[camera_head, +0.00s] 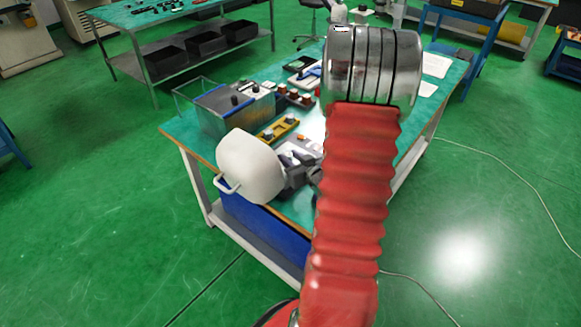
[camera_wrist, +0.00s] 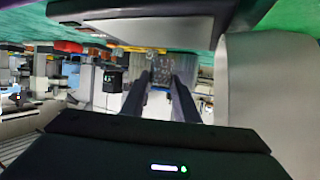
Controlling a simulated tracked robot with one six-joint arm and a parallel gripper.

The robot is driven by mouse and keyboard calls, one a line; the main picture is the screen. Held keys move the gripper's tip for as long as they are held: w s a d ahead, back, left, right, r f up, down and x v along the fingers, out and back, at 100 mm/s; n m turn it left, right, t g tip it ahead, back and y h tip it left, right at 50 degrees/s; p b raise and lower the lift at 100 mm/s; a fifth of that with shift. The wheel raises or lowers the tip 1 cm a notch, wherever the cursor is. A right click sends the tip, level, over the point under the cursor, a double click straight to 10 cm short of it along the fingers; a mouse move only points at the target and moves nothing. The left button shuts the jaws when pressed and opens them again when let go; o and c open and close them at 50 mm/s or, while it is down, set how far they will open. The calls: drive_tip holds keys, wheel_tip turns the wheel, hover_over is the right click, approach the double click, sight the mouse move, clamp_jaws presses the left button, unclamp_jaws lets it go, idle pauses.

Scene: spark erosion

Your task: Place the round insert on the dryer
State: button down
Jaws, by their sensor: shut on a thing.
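My gripper (camera_head: 304,166) is low over the near part of the green-topped table, partly hidden behind my red arm. In the wrist view its two dark fingers (camera_wrist: 161,78) reach forward, close together. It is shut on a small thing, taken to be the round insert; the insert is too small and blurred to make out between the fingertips. I cannot tell for sure which thing is the dryer. A grey box with black knobs and blue edges (camera_head: 236,106) stands on the table at the left, beyond my gripper.
A yellow holder (camera_head: 278,128) lies between the grey box and my gripper. Several small red-and-dark items (camera_head: 297,97) lie behind it. White papers (camera_head: 434,66) lie at the far right of the table. Another table with dark bins (camera_head: 206,40) stands behind. The green floor at right is mostly clear.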

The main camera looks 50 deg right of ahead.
drive_tip(key=shift+f, duration=0.2)
drive_tip(key=shift+f, duration=1.8)
drive_tip(key=c, duration=1.4)
unclamp_jaws()
